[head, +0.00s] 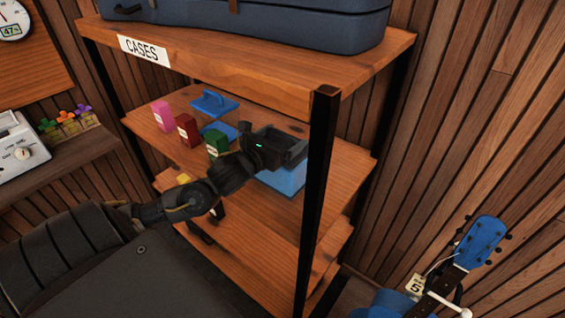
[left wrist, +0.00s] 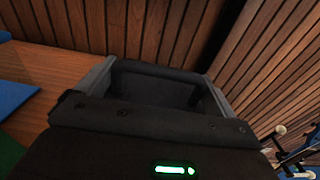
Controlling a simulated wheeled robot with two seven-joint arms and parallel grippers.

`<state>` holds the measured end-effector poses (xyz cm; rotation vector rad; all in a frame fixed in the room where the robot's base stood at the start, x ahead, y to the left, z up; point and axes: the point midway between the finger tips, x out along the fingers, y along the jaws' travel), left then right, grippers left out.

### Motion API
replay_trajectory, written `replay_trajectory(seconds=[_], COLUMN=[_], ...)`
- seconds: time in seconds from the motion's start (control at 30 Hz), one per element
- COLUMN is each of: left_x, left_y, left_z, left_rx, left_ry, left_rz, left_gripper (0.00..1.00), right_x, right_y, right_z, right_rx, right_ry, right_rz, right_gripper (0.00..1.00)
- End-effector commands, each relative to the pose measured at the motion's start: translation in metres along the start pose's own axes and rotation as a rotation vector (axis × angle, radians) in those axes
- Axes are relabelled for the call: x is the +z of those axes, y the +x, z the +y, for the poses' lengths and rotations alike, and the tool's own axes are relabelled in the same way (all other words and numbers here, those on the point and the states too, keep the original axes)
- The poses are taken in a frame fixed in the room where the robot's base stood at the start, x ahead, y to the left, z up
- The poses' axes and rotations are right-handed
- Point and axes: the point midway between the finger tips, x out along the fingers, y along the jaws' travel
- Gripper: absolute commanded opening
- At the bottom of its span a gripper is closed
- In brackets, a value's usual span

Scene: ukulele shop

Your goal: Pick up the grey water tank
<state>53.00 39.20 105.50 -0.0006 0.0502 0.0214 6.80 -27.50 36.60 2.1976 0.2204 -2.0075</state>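My left gripper (head: 290,147) reaches over the middle shelf, above a blue box-like thing (head: 285,180). In the left wrist view its two grey fingers (left wrist: 155,95) stand wide apart. A dark grey, hollow-looking thing with a rounded far rim (left wrist: 160,72) spans the gap between them. It may be the grey water tank; the gripper body hides its near part. I cannot tell whether the fingers press on it. No other grey tank shows. My right gripper is out of view.
The middle shelf also holds pink (head: 162,115), red (head: 187,129) and green (head: 216,143) boxes and a blue handled piece (head: 213,103). A black post (head: 319,200) stands right of the gripper. The upper shelf (head: 250,75) bears a blue case (head: 260,25). A blue ukulele (head: 485,241) is at lower right.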

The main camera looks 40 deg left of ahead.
Motion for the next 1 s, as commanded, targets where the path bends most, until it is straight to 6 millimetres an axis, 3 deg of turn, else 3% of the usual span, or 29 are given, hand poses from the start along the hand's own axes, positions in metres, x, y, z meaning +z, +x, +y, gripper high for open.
replay_trajectory(seconds=[0.07, 0.4, 1.0], left_x=[0.000, 0.000, 0.019], left_y=[0.000, 0.000, -0.001], left_z=[0.000, 0.000, 0.001], left_rx=[0.000, 0.000, 0.000], left_ry=[0.000, 0.000, 0.000], left_rz=[0.000, 0.000, -0.011], left_gripper=[0.66, 0.21, 0.21], right_x=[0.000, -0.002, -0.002], right_y=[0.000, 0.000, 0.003], right_z=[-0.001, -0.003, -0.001], right_rx=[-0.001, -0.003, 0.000], right_ry=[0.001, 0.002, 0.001], right_rz=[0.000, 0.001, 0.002], right_gripper=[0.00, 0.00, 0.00])
